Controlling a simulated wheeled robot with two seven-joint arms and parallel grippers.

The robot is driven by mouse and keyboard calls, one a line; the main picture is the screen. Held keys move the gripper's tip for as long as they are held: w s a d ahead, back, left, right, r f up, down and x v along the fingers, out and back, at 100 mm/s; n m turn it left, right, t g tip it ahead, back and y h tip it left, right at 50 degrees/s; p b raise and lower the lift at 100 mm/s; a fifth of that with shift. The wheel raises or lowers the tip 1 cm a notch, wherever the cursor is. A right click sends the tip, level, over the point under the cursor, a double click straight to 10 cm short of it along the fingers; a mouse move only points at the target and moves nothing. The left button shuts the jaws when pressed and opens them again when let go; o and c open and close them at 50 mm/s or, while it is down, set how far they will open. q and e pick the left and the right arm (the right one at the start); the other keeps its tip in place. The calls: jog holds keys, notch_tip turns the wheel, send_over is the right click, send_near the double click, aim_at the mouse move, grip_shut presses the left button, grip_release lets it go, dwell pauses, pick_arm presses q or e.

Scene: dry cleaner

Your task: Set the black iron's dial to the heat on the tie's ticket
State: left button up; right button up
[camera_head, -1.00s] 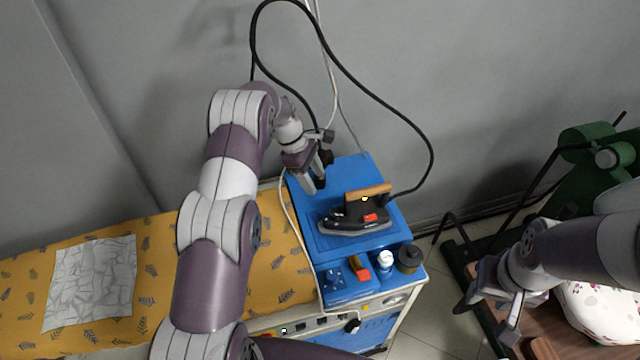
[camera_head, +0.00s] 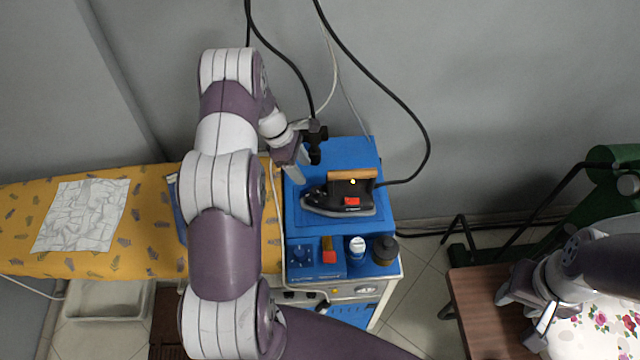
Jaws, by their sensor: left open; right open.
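The black iron (camera_head: 352,199) with a wooden handle (camera_head: 351,174) and a red part on its side stands on the blue station top (camera_head: 347,152), its tip to the left. A dark dial (camera_head: 300,255) sits on the blue panel at the station's front left. My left gripper (camera_head: 304,168) is above the station, left of and behind the iron, open and apart from it. My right gripper (camera_head: 527,318) is open and empty over the brown table at the right. I cannot make out a tie or its ticket, or any dial markings.
A red switch (camera_head: 329,256), a white-capped bottle (camera_head: 357,246) and a dark round jar (camera_head: 385,249) stand along the station's front. A yellow ironing board (camera_head: 148,208) with a crumpled white cloth (camera_head: 82,215) lies left. Black cables hang behind the iron. A flowered cloth (camera_head: 602,322) lies on the brown table (camera_head: 487,290).

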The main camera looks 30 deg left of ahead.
aim_at(315, 189)
pick_arm(q)
jog(key=p+x, duration=0.1)
jog(key=x, duration=0.3)
jog(key=shift+s+a+f+p, duration=0.1)
jog(key=shift+f+p, duration=0.05)
jog(key=shift+p, duration=0.15)
jog(key=d+f, duration=0.1)
jog(key=w+d+f+p, duration=0.1)
jog(key=f, duration=0.1)
jog(key=shift+d+f, duration=0.2)
jog(key=shift+f, duration=0.3)
jog(key=shift+s+a+f, duration=0.1)
jog(key=shift+s+a, duration=0.05)
jog(key=shift+a, duration=0.1)
jog(key=shift+d, duration=0.1)
jog(key=c, duration=1)
jog(key=m+b, duration=0.1)
jog(key=b, duration=0.2)
jog(key=f+m+g+b, duration=0.1)
jog(key=m+b, duration=0.1)
jog(key=b, duration=0.1)
jog(key=shift+r+m+g+b, duration=0.3)
jog(key=shift+m+b, duration=0.05)
jog(key=shift+m, duration=0.15)
jog(key=shift+r, duration=0.25)
jog(key=shift+c, duration=0.2)
